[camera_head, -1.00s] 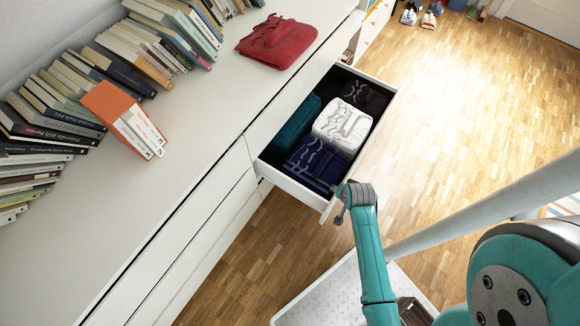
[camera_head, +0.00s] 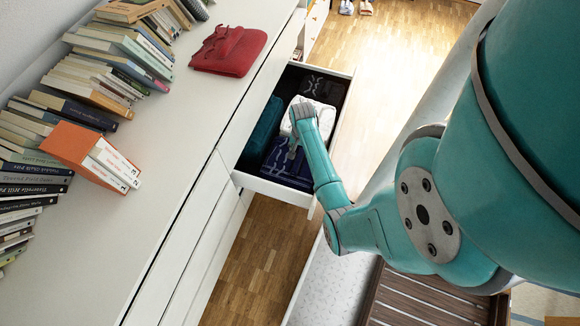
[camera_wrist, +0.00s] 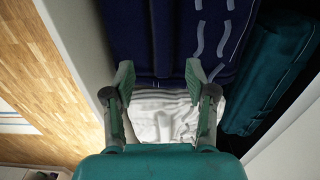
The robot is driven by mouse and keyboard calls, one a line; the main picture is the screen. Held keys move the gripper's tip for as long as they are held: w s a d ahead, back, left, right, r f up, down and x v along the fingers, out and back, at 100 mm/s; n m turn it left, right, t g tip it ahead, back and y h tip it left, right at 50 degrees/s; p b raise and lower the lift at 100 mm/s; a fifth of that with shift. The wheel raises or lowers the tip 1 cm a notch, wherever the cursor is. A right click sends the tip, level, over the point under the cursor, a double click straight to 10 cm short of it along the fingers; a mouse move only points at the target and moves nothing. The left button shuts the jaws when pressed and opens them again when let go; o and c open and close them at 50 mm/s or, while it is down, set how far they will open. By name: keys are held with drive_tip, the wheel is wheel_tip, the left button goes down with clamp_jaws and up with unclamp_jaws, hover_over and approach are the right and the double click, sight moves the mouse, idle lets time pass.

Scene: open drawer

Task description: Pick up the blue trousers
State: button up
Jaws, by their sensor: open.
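The folded blue trousers (camera_head: 281,163) lie at the near end of the open drawer (camera_head: 272,188), dark navy with pale wavy stripes. My arm covers part of them in the head view. In the wrist view, the blue trousers (camera_wrist: 190,38) fill the upper middle. My gripper (camera_wrist: 160,80) is open and empty above the drawer, its two fingers apart. The fingertips overlap the edge of the trousers bordering a white folded cloth; whether they touch cannot be told. In the head view the fingertips are hidden by my wrist, above the white cloth.
The white cloth (camera_wrist: 160,112) lies beside the trousers. A teal folded cloth (camera_wrist: 275,75) lies along the drawer's inner side, and a black one (camera_head: 322,86) at the far end. The cabinet top (camera_head: 130,215) holds a red garment (camera_head: 228,50), several books and an orange box (camera_head: 85,150).

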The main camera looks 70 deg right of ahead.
sight(299, 160)
drive_tip(key=shift+w+f, duration=0.15)
drive_tip(key=shift+f, duration=3.3)
clamp_jaws()
